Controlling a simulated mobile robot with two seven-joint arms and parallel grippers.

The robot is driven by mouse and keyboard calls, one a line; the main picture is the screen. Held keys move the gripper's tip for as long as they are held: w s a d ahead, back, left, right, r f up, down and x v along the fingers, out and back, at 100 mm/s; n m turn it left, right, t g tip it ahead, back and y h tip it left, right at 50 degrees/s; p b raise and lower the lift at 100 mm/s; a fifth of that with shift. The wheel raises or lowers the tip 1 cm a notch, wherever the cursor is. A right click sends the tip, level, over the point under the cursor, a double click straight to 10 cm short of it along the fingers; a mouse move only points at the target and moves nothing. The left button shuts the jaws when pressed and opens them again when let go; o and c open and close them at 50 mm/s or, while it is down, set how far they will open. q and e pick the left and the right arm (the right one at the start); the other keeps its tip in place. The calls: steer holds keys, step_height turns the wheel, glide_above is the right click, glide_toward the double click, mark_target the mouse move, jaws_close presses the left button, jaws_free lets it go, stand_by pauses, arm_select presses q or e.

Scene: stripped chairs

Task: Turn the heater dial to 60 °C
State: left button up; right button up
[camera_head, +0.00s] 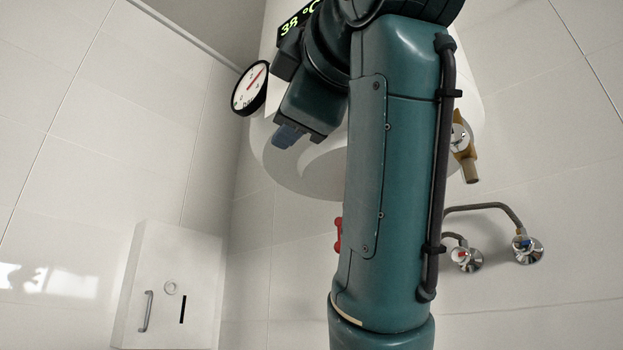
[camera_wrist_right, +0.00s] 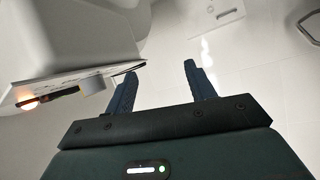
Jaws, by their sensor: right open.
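The white heater (camera_head: 300,165) hangs on the tiled wall, largely hidden behind my right arm in the head view. Its green display (camera_head: 299,18) is tilted and partly covered; it seems to read 35 or 38 °C. In the right wrist view the heater's panel (camera_wrist_right: 35,82) is at the left. A grey round knob, apparently the dial (camera_wrist_right: 92,85), sticks out from it. My right gripper (camera_wrist_right: 160,72) is open and empty, with its left finger just right of the knob, and no contact is clear. In the head view its blue fingertips (camera_head: 287,135) show below the wrist. My left gripper is out of view.
A round gauge (camera_head: 249,88) with a red needle is left of the wrist. A brass valve (camera_head: 463,145) and two wall taps, one at the far right (camera_head: 527,249), are right of my arm. A white wall box (camera_head: 170,290) is at lower left. An orange lamp (camera_wrist_right: 27,104) glows on the panel.

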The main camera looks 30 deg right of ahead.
steer(key=s+r+t+h, duration=0.15)
steer(key=s+r, duration=0.45)
steer(key=s, duration=0.6)
arm_select(q)
steer(key=p, duration=0.2)
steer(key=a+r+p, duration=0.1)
steer(key=p, duration=0.2)
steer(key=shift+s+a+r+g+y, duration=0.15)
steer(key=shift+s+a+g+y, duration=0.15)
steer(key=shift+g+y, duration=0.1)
arm_select(e)
steer(key=x, duration=1.2)
steer(key=shift+w+a+r+n, duration=0.15)
steer(key=shift+a+r+n, duration=0.15)
steer(key=c, duration=1)
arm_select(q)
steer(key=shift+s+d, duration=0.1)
arm_select(e)
steer(key=shift+o, duration=0.2)
steer(key=o, duration=1)
steer(key=shift+c, duration=0.2)
